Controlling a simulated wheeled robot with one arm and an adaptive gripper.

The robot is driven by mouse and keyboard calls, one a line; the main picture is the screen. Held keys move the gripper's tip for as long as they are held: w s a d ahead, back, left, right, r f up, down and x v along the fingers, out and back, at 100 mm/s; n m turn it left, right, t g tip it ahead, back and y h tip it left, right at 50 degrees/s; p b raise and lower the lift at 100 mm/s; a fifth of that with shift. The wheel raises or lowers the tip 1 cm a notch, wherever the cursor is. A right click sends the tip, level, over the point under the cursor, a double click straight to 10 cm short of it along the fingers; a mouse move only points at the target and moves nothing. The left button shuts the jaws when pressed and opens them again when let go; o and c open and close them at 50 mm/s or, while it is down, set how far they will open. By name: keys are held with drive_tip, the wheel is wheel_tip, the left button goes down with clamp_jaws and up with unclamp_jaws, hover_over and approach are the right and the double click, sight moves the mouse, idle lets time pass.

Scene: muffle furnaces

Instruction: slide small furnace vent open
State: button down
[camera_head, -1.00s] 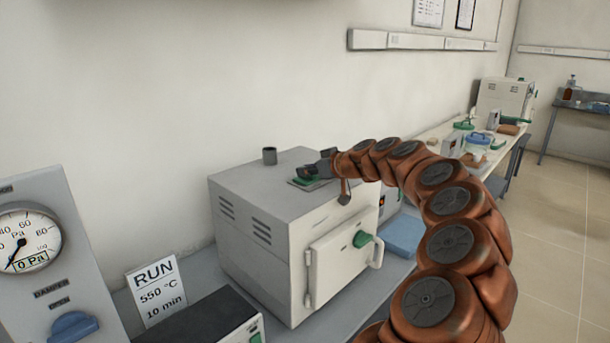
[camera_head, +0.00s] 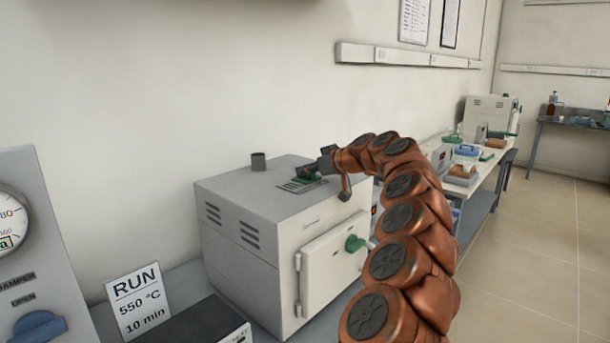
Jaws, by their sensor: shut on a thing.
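The small furnace (camera_head: 250,220) is a grey box on the bench, with its front door (camera_head: 332,262) closed. The vent plate (camera_head: 290,187) lies flat on its top and shows dark slots. My gripper (camera_head: 308,172) reaches over the furnace top from the right and is shut on the slider. The fingertips are small and dark here, so the exact contact is hard to see.
A short pipe (camera_head: 259,161) stands on the furnace top behind the vent. A RUN card (camera_head: 138,301) and a gauge panel (camera_head: 38,240) stand at the left. A bench with another furnace (camera_head: 489,115) is at the back right, beside open floor.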

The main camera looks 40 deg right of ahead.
drive_tip(key=shift+d, duration=0.15)
drive_tip(key=c, duration=1.3)
unclamp_jaws()
drive_tip(key=shift+d, duration=0.1)
drive_tip(key=shift+o, duration=1.1)
drive_tip(key=v, duration=1.2)
